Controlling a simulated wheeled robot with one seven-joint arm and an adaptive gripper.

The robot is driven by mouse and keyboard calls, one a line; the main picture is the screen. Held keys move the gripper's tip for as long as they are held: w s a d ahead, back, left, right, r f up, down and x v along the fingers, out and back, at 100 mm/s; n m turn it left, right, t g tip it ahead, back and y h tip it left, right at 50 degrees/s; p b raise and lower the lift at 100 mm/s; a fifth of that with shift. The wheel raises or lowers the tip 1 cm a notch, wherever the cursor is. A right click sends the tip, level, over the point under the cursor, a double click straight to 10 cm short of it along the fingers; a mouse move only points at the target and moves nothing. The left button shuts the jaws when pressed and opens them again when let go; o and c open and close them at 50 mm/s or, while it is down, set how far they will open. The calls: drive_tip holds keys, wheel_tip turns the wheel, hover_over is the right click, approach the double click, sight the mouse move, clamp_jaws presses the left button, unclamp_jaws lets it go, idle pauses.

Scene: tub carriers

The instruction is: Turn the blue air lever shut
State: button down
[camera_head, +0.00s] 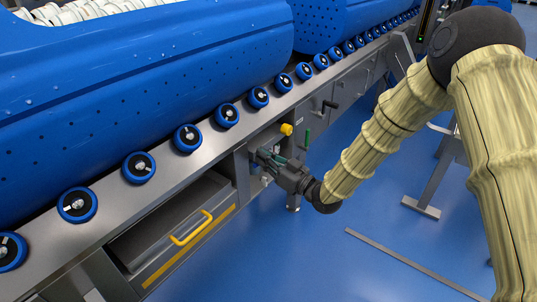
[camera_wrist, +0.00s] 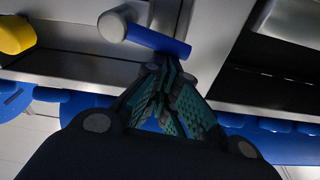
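The blue lever (camera_wrist: 158,39) shows in the upper middle of the wrist view, with a pale round hub (camera_wrist: 112,26) at its left end. It slants down to the right across the grey panel. My gripper (camera_wrist: 168,66) points at the panel, with its teal-padded fingers drawn together at the tips. The tips are just below the lever's bar in the picture, and I see nothing held between them. Whether they touch the lever, I cannot tell. In the head view my gripper (camera_head: 262,157) is at the panel below the rail, and I cannot make out the blue lever there.
A yellow knob (camera_head: 286,129) sits just above my gripper. A green lever (camera_head: 307,138) and a black handle (camera_head: 330,104) are farther right on the carrier. A drawer with a yellow handle (camera_head: 190,228) is to the left.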

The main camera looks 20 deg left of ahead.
drive_tip(key=shift+s+f, duration=0.2)
drive_tip(key=shift+f, duration=0.1)
drive_tip(key=shift+s+a+f, duration=0.1)
idle(0.3)
